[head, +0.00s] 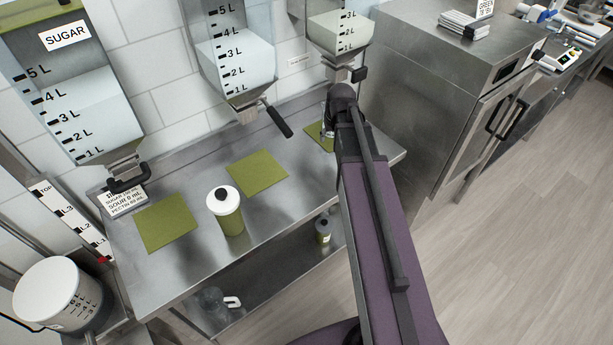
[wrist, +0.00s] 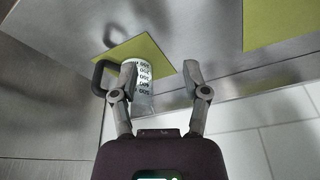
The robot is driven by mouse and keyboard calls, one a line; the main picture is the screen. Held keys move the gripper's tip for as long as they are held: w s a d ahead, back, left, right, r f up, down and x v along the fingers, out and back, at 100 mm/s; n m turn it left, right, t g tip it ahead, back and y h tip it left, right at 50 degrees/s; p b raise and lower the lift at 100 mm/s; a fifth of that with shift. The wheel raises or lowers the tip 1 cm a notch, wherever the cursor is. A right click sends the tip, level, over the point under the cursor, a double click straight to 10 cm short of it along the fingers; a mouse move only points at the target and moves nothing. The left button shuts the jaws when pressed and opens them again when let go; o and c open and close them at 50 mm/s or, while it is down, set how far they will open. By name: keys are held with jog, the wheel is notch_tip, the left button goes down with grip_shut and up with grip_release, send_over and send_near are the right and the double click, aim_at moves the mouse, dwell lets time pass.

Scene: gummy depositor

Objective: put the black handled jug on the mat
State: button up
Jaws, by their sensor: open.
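The jug (wrist: 143,88) is a clear vessel with dark volume marks and a black handle (wrist: 101,76) on its left side in the wrist view. It is over the green mat (wrist: 109,58) and appears to rest on it. My gripper (wrist: 160,70) is open, with one finger on each side of the jug's top part. The left finger overlaps the jug in the picture; a gap shows to the right finger. In the head view this is the far right mat (head: 314,132), where my arm hides most of the mat, jug and gripper.
Two other green mats (head: 166,222) (head: 257,172) lie on the steel table. A green cup with a white lid (head: 225,211) stands between them. Dispensers (head: 232,60) hang above, one with a dark lever (head: 279,121). A white-handled jug (head: 214,303) sits on the lower shelf.

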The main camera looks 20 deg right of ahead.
jog(key=s+a+n+g, duration=0.1)
jog(key=s+a+g, duration=0.1)
jog(key=s+a, duration=1)
jog(key=shift+s+a+f+g, duration=0.25)
jog(key=shift+s+a+g, duration=0.15)
jog(key=shift+s, duration=0.55)
jog(key=shift+s+f, duration=0.1)
jog(key=shift+s, duration=0.05)
